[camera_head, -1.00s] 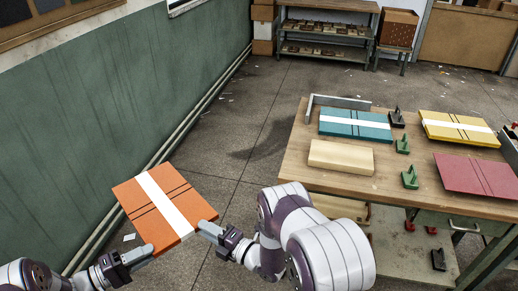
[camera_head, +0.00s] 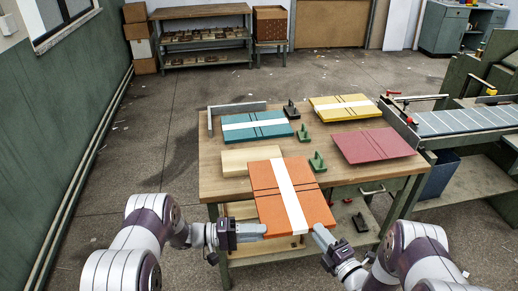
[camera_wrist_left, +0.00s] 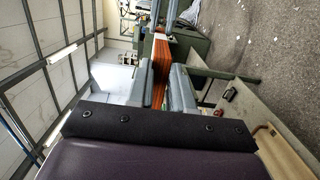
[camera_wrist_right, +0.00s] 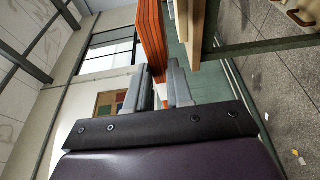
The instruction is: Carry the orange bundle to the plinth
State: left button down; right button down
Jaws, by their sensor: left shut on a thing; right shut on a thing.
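The orange bundle (camera_head: 268,208) is a flat stack with a white band and dark straps. Both my grippers hold it by its near edge, in front of the table. My left gripper (camera_head: 262,230) is shut on its near left corner, and my right gripper (camera_head: 318,232) on its near right corner. The bundle's layered edge shows between the fingers in the left wrist view (camera_wrist_left: 161,62) and the right wrist view (camera_wrist_right: 151,38). A pale wooden block (camera_head: 234,163), likely the plinth, lies on the table behind the bundle, which hides part of it.
The wooden table (camera_head: 212,184) also bears a teal bundle (camera_head: 240,135), a yellow bundle (camera_head: 325,112), a crimson board (camera_head: 375,146) and several small clamps, including a green one (camera_head: 317,162). A metal fence (camera_head: 238,107) stands at the back left. A machine bench (camera_head: 468,121) adjoins on the right.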

aim_at(251, 157)
jog(key=i+j, duration=0.65)
jog(key=i, duration=0.1)
